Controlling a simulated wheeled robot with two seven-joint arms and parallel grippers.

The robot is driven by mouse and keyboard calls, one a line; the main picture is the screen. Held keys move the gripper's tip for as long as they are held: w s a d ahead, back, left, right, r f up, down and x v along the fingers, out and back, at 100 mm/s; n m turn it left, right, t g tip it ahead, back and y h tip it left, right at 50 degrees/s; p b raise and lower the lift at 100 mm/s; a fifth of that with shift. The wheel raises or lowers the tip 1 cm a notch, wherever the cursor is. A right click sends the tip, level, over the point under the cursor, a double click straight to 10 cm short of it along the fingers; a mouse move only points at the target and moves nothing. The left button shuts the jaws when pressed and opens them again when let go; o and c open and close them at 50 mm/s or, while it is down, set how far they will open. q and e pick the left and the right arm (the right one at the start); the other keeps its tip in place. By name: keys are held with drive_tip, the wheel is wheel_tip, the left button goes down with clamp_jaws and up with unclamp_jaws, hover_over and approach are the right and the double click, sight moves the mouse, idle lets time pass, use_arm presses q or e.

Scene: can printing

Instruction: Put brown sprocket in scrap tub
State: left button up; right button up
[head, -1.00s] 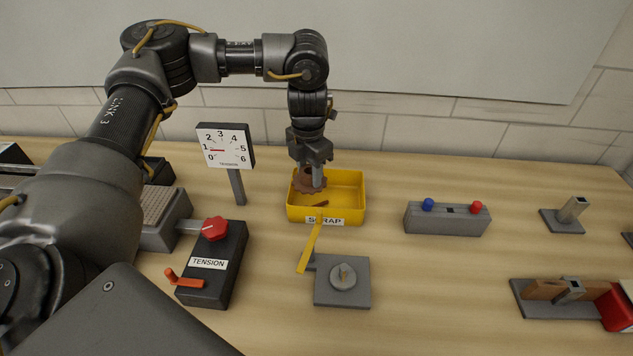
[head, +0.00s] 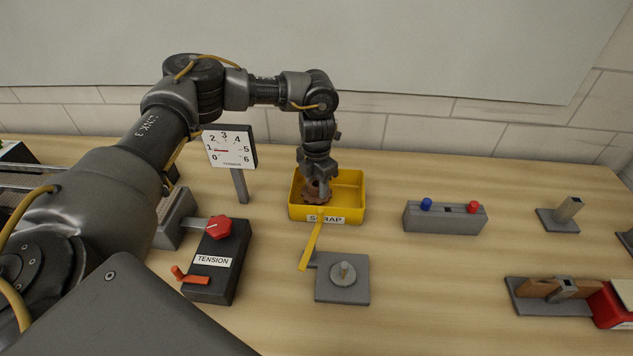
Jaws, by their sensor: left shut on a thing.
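The brown sprocket (head: 313,197) is inside the yellow scrap tub (head: 349,206), in its left part, low between the walls. The tub stands in the middle of the table and carries a SCRAP label on its front. My left gripper (head: 319,190) reaches down into the tub from above and is shut on the sprocket. I cannot tell whether the sprocket touches the tub's floor. My right gripper is not in view.
A tension dial (head: 230,147) stands left of the tub, close to my left arm. A TENSION box (head: 215,262) with a red knob is at front left. A grey plate with a peg (head: 342,279) and yellow lever is in front. A two-button box (head: 445,218) is right.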

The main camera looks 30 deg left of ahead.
use_arm(q)
drive_tip(key=shift+f, duration=0.4)
drive_tip(key=o, duration=1)
drive_tip(key=shift+o, duration=0.2)
drive_tip(key=shift+r, duration=0.15)
drive_tip(key=shift+r, duration=0.35)
wheel_tip(320, 180, up, 12)
drive_tip(key=b, duration=0.2)
drive_tip(key=shift+s+f, duration=0.1)
drive_tip(key=shift+f, duration=0.05)
